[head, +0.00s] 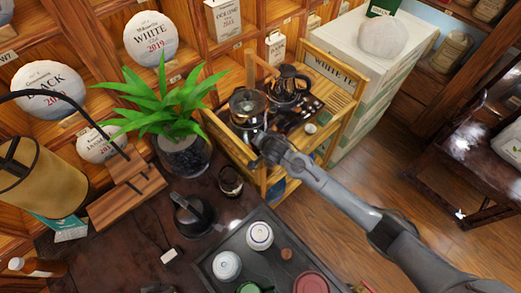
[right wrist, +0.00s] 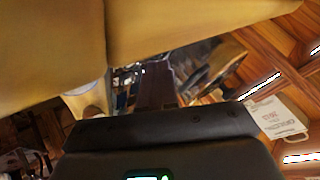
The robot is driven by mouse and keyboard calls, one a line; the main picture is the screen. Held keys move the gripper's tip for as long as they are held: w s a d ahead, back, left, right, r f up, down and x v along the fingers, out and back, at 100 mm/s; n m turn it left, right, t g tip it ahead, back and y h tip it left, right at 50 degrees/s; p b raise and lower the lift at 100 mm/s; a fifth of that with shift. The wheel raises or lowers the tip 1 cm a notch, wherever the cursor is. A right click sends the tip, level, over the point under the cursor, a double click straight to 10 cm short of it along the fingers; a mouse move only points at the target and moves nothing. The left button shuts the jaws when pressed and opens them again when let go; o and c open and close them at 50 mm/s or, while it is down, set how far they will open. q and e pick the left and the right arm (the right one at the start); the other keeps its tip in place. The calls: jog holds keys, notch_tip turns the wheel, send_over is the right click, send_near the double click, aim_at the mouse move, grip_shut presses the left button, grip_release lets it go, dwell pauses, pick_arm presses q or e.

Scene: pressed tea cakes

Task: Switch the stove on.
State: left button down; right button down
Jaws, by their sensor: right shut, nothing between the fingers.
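A glass kettle (head: 247,106) with a dark lid stands at the near left end of a bamboo cart (head: 331,70). The stove itself is hard to make out; it may be under this kettle, and no knob or switch shows clearly. My right gripper (head: 263,142) is at the near side of the cart, just below and in front of the kettle. It is shut and empty. I cannot tell whether its tip touches anything. In the right wrist view its fingers (right wrist: 158,88) point away below pale wooden boards (right wrist: 180,25). My left gripper is not in view.
A dark glass pot (head: 289,84) and small tea things share the cart top. A potted plant (head: 182,152) stands left of the cart. A dark kettle (head: 196,216), a small glass jug (head: 230,182) and a tea tray (head: 236,248) are on the near table. Stacked white boxes (head: 365,60) stand behind.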

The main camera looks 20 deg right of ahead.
jog(key=shift+f+b, duration=0.35)
jog(key=shift+f, duration=0.6)
dwell(0.6)
dwell(0.7)
jog(key=shift+f, duration=0.2)
jog(key=shift+f, duration=0.2)
